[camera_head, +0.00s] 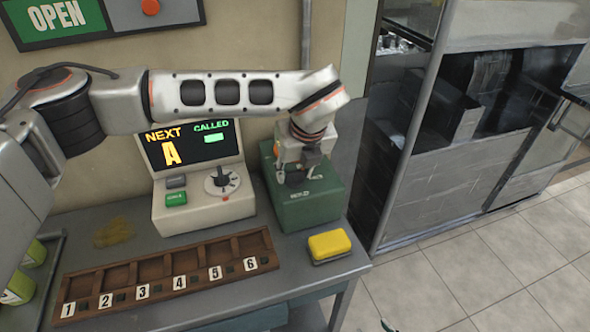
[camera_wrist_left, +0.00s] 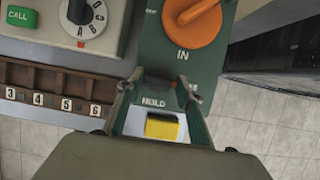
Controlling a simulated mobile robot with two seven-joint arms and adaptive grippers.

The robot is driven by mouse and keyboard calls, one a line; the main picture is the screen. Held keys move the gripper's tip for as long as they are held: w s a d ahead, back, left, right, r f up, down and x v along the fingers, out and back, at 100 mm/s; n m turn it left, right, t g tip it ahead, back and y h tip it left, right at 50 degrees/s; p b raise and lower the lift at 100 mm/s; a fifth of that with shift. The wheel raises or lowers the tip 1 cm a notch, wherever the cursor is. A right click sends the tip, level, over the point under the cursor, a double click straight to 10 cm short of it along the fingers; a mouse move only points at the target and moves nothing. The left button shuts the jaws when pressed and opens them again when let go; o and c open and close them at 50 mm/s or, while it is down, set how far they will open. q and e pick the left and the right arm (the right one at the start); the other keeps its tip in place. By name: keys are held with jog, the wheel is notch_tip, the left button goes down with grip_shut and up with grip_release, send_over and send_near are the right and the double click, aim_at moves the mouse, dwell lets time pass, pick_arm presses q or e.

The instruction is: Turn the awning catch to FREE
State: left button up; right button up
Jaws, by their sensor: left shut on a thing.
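The green box (camera_head: 312,208) stands at the right end of the counter. In the left wrist view it carries a large orange knob (camera_wrist_left: 192,22) with the label IN below it. My left gripper (camera_head: 298,176) reaches down at the box's front and top. In the left wrist view my left gripper (camera_wrist_left: 157,88) is shut on a small dark part, seemingly the awning catch, on the green box. Its fingers mostly hide that part. A HOLD label shows between the fingers; a second label by the right finger is partly covered. The catch's exact angle cannot be told.
A yellow sponge (camera_head: 330,246) lies at the counter's front right. A display console (camera_head: 203,185) with a dial and green button stands left of the box. A wooden numbered rack (camera_head: 170,272) lies in front. Open tiled floor (camera_head: 480,270) is at right.

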pick_arm(q)
jog(key=o, duration=1.1)
jog(key=shift+r, duration=0.1)
jog(key=v, duration=1.2)
jog(key=shift+s, duration=0.1)
